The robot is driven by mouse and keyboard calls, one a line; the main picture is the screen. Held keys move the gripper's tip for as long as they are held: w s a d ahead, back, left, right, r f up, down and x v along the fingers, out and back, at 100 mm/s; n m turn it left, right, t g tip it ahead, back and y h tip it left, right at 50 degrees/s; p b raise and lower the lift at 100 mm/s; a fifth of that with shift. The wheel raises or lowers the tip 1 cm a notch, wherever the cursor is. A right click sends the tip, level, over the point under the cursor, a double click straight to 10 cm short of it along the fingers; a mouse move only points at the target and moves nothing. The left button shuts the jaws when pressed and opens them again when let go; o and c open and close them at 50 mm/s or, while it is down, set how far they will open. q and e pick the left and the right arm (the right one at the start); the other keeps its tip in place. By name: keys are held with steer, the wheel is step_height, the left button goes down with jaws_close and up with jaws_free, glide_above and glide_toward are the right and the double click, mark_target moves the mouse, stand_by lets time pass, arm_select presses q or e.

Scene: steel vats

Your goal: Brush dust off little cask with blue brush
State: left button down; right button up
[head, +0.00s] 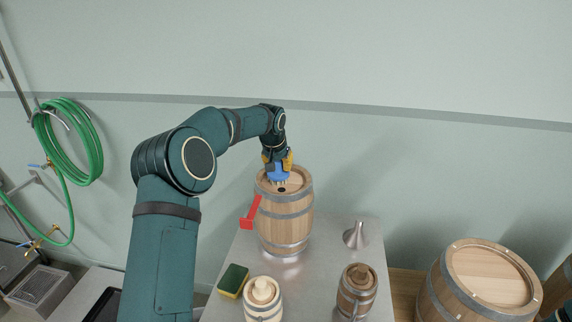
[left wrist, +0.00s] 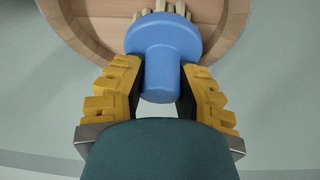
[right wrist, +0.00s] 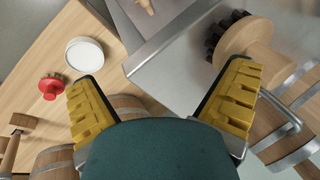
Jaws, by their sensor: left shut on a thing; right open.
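The little cask (head: 285,218), pale wood with grey metal hoops, stands upright on the steel table. My left gripper (head: 277,160) is shut on the handle of the blue brush (left wrist: 163,50), above the cask's top. The brush's pale bristles point at the cask's wooden head, which also shows in the left wrist view (left wrist: 85,22). I cannot tell whether the bristles touch it. A dark hole shows in the head in the head view; dust is not clearly visible. My right gripper (right wrist: 163,75) is open and empty, seen only in the right wrist view.
On the steel table (head: 310,285) are a red tool (head: 250,213) beside the cask, a sponge (head: 233,280), a metal funnel (head: 356,235), a pale lidded vessel (head: 262,298) and a brown one (head: 356,290). A large barrel (head: 480,285) stands right. A green hose hangs left.

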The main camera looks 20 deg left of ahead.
arm_select(q)
steer(key=shift+w+d+r, duration=0.1)
steer(key=shift+w+d, duration=0.2)
steer(key=shift+d, duration=0.7)
steer(key=shift+w+d, duration=0.25)
steer(key=shift+d, duration=0.75)
steer(key=shift+r, duration=0.1)
steer(key=shift+r, duration=2.95)
step_height(320, 180, up, 3)
steer(key=shift+f, duration=0.15)
